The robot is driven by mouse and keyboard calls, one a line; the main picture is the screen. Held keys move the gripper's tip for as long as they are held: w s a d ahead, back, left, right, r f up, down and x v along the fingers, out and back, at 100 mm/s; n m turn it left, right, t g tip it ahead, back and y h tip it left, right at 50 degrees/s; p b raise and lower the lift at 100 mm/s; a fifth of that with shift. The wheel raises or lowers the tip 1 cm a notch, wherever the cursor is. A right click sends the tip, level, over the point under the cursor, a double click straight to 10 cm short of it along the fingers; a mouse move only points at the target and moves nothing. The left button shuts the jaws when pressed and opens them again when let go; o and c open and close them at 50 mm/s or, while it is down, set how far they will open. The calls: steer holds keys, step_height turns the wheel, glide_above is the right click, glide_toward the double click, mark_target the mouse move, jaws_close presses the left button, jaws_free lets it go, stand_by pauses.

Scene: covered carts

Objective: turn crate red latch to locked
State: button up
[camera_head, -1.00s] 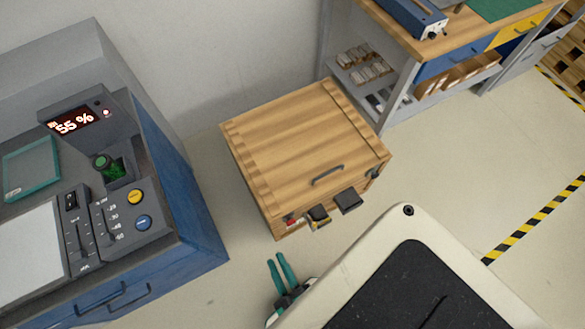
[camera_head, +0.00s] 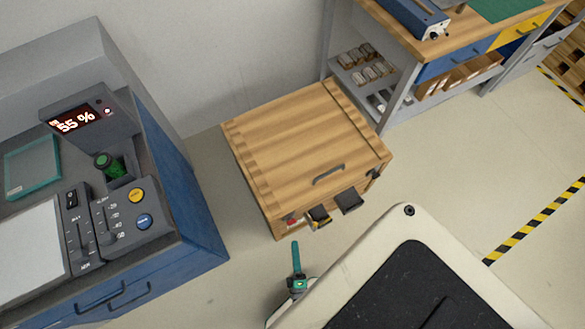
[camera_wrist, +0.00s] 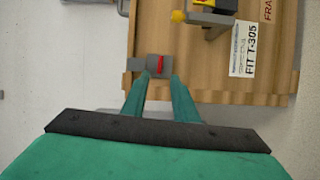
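The wooden crate (camera_head: 300,150) stands on the floor in the middle of the head view, its lid down. Its red latch (camera_head: 291,221) is small at the left end of the front face. In the wrist view the red latch (camera_wrist: 161,64) is a narrow red handle, roughly upright in the picture, on a grey plate. My gripper (camera_head: 295,243) is in front of the crate, below the latch in the picture. In the wrist view my gripper (camera_wrist: 160,77) is open and empty, its two green fingertips on either side of the line to the latch. I cannot tell whether they touch the plate.
Dark hardware with a yellow part (camera_head: 319,216) and a black piece (camera_head: 348,201) stick out from the crate front, right of the latch. A blue cabinet (camera_head: 180,215) stands left. A workbench (camera_head: 425,50) stands behind right. Floor (camera_head: 230,285) is clear between cabinet and crate.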

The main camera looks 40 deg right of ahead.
mark_target(291, 221)
steer(key=x, duration=0.9)
steer(key=shift+w, duration=0.15)
steer(key=shift+d, duration=0.1)
jaws_close()
